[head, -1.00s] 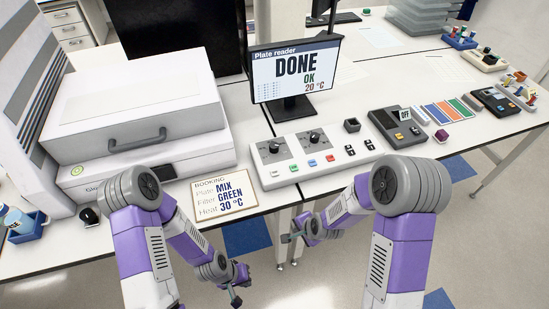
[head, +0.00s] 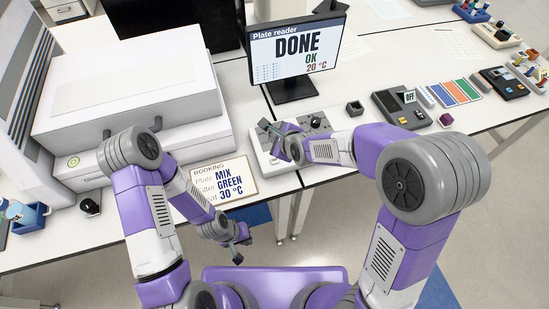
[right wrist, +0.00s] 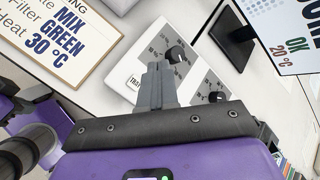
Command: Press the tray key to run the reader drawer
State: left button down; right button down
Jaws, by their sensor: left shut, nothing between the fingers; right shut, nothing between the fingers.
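The control panel (head: 257,142) lies on the bench in front of the screen. The white plate reader (head: 135,95) stands at left with no drawer sticking out. My left gripper (head: 239,250) is shut and empty, low before the bench edge.
The screen (head: 297,55) reads DONE, OK, 20 °C. A booking card (head: 240,188) reads MIX, GREEN, 30 °C.

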jog(key=b, duration=0.7)
send_over(276, 162)
notch_tip(276, 162, down, 8)
jog(key=shift+f, duration=0.1)
jog(key=shift+a+f, duration=0.1)
jog(key=shift+f, duration=0.25)
dwell(1.3)
jog(key=shift+f+b, duration=0.4)
jog(key=shift+b, duration=0.2)
